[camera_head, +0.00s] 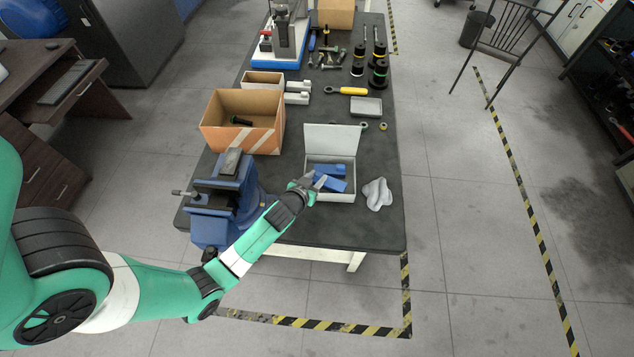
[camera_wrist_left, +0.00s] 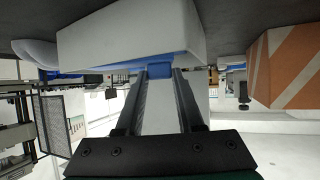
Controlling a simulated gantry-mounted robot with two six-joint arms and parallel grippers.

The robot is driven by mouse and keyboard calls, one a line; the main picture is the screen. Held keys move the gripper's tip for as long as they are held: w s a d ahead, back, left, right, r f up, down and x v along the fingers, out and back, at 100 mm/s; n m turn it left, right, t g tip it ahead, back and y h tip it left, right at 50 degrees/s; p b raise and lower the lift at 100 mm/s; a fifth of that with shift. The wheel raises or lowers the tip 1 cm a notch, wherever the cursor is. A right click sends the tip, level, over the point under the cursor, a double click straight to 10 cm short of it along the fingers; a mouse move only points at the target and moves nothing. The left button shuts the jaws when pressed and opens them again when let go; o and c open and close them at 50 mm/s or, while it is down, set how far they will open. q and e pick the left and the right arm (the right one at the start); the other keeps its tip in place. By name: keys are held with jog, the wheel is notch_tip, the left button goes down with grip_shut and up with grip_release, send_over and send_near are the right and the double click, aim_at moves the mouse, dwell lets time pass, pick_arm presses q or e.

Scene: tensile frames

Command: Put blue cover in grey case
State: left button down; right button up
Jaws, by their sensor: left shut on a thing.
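The grey case (camera_head: 343,197) stands with its lid (camera_head: 333,139) raised at the near end of the dark workbench. My left gripper (camera_head: 317,182) is at the left side of the case opening, shut on a blue cover (camera_head: 333,185). The cover appears over or within the opening; whether it touches the bottom is unclear. More blue (camera_head: 335,169) shows behind it in the case. In the left wrist view, a blue edge (camera_wrist_left: 160,69) sits between the fingertips, close to the pale case wall (camera_wrist_left: 125,38). My right gripper is out of view.
A blue vise (camera_head: 222,205) stands left of the case, beside my left arm. An open cardboard box (camera_head: 232,137) is behind it. A crumpled white cloth (camera_head: 377,193) lies right of the case. Several tools and a grey tray (camera_head: 366,106) lie farther back.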

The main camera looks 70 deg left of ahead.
pick_arm(q)
jog(key=shift+f, duration=0.9)
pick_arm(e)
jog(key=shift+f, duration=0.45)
pick_arm(q)
jog(key=shift+f, duration=0.15)
jog(key=c, duration=0.5)
grip_release()
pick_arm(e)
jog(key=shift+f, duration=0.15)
pick_arm(q)
jog(key=shift+s+d+r, duration=0.15)
jog(key=shift+r, duration=0.15)
jog(key=p+v, duration=0.2)
jog(key=v, duration=0.9)
jog(key=shift+s+d+r+p, duration=0.1)
jog(key=shift+s+d+p, duration=0.05)
jog(key=shift+s+p, duration=0.15)
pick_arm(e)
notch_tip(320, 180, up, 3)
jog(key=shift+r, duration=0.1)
